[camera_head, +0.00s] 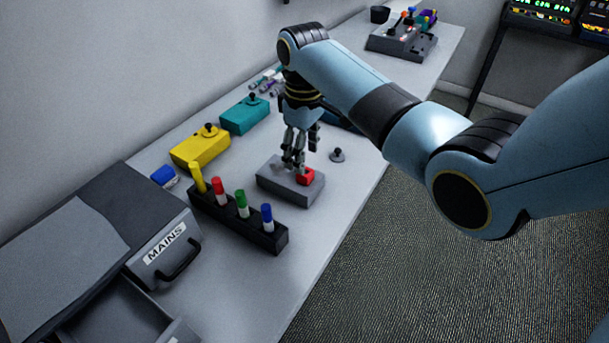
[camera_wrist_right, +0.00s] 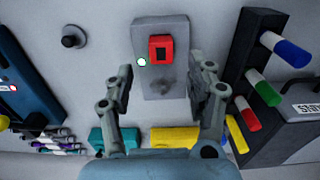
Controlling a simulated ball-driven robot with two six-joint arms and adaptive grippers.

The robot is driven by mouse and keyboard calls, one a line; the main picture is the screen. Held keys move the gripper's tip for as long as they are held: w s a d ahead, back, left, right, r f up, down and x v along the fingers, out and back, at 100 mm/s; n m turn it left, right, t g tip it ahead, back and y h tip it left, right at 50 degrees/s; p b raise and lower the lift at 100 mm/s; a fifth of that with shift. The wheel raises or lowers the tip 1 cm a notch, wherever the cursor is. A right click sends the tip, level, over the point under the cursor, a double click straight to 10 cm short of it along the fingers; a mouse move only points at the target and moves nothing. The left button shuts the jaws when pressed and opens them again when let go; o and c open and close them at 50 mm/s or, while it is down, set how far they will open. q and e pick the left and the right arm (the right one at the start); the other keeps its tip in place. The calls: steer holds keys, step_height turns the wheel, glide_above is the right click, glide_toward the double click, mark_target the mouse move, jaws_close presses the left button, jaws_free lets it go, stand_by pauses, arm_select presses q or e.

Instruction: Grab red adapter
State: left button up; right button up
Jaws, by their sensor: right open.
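The red adapter (camera_head: 305,177) is a small red block on the right part of a grey box (camera_head: 280,190) on the table. In the right wrist view the red adapter (camera_wrist_right: 161,49) has a dark square opening and sits on the grey box (camera_wrist_right: 150,26), ahead of the fingertips. My right gripper (camera_head: 298,164) points down over the box, close to the adapter. In the right wrist view the right gripper (camera_wrist_right: 165,80) is open, its fingers apart and nothing between them. Whether it touches the adapter is unclear. My left gripper is not in view.
A black rack (camera_head: 252,232) with several coloured plugs stands to the left front. Yellow (camera_head: 201,147) and teal (camera_head: 245,116) boxes lie behind. A small dark knob (camera_head: 337,154) is right of the grey box. The grey MAINS drawer unit (camera_head: 165,248) stands at left.

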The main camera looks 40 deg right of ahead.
mark_target(305, 179)
steer(key=shift+a+f, duration=0.1)
steer(key=shift+f, duration=2.3)
jaws_close()
